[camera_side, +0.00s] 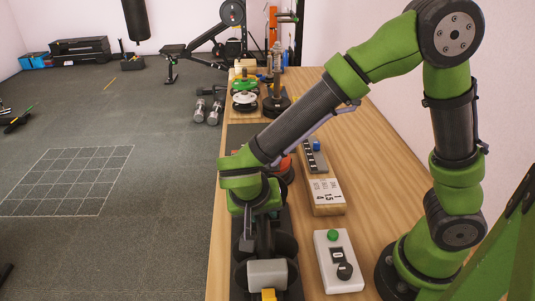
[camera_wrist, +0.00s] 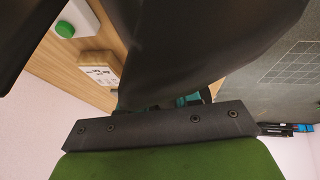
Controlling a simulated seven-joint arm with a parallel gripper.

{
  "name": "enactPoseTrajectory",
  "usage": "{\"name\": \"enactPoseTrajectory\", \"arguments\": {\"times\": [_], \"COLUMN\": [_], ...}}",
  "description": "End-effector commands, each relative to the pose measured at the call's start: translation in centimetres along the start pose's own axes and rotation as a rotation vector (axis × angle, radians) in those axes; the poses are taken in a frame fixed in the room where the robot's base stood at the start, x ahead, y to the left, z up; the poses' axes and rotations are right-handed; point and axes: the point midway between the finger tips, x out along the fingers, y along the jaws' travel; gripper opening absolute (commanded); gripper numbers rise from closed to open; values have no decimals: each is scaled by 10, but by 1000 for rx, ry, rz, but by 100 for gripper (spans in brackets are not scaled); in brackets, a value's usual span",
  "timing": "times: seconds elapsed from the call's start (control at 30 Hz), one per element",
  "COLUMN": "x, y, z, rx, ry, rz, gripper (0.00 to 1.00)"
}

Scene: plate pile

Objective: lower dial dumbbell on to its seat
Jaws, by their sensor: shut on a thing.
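The dial dumbbell (camera_side: 284,246), with dark round plates, is at the near end of the wooden bench in the side view. My gripper (camera_side: 262,238) points down over its middle and is shut on it. The arm hides part of the grip. A dark base (camera_side: 294,287), which looks like the seat, shows beneath and beside the dumbbell. I cannot tell whether they touch. A grey block (camera_side: 267,273) with a yellow piece is at the near end. In the wrist view a large dark shape (camera_wrist: 200,45), probably the dumbbell, fills the upper middle.
A control box (camera_side: 338,265) with a green button and black knob stands right of the dumbbell. A numbered card on a wooden block (camera_side: 325,193) is behind it. Stacked plates (camera_side: 245,97) and a post stand (camera_side: 276,100) are at the far end. Bare bench lies right of the card.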

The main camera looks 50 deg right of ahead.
Motion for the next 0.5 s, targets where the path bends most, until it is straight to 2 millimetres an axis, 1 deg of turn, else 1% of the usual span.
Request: {"name": "enactPoseTrajectory", "arguments": {"times": [0.27, 0.5], "x": [-1, 3], "y": [-1, -2], "z": [-1, 1], "rx": [2, 1], "ry": [2, 2], "rz": [-3, -2], "gripper": [0, 0]}}
